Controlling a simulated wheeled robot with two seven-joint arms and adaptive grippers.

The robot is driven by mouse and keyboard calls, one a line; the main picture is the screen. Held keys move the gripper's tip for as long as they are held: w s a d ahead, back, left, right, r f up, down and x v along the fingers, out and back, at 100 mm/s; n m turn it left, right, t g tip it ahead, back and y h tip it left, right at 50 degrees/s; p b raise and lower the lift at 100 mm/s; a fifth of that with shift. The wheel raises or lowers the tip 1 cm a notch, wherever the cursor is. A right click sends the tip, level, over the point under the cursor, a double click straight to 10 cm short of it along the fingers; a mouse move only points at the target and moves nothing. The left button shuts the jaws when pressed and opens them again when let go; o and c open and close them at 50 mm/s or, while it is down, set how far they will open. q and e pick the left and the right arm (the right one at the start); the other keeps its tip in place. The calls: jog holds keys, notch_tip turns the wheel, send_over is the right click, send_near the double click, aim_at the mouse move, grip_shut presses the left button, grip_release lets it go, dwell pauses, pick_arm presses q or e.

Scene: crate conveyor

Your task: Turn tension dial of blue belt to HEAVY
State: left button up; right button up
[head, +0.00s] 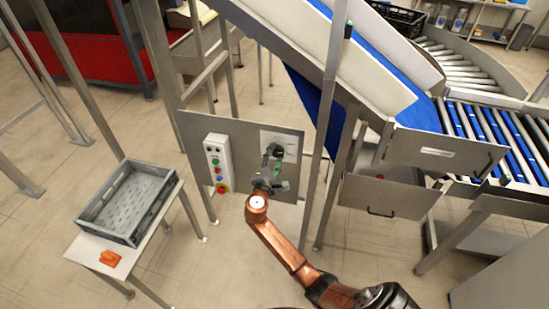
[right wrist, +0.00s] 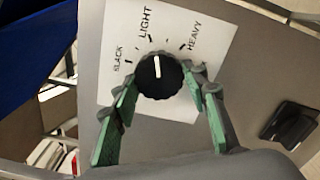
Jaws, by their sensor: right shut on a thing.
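The tension dial (right wrist: 160,84) is a round black knob with a white pointer line, on a white label (right wrist: 108,84) marked SLACK, LIGHT and HEAVY. In the right wrist view the pointer points up, close to LIGHT and away from HEAVY at the right. My right gripper (right wrist: 168,88) is shut on the dial, a green-padded finger on each side. My left gripper is not in view.
A button box (head: 211,150) with green and red buttons is left of the label on the panel. A grey crate (head: 105,238) and an orange item (head: 109,258) are on a small table at the left. A post (head: 322,130) stands right of my gripper.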

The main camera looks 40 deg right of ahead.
jog(key=m+b, duration=0.2)
jog(key=m, duration=0.1)
jog(key=m+b, duration=0.2)
jog(key=m, duration=0.1)
jog(key=shift+a+f+b, duration=0.1)
jog(key=shift+f+b, duration=0.1)
jog(key=shift+b, duration=0.2)
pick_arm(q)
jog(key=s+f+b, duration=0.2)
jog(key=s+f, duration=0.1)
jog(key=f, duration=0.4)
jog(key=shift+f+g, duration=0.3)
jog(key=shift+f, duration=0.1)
pick_arm(e)
jog(key=shift+r+m, duration=0.15)
jog(key=shift+m, duration=0.8)
jog(key=shift+r+m, duration=0.1)
jog(key=shift+m, duration=0.85)
pick_arm(q)
jog(key=shift+b, duration=0.3)
pick_arm(e)
jog(key=o, duration=1.2)
jog(key=shift+r, duration=0.1)
jog(key=shift+c, duration=0.2)
jog(key=v, duration=1.2)
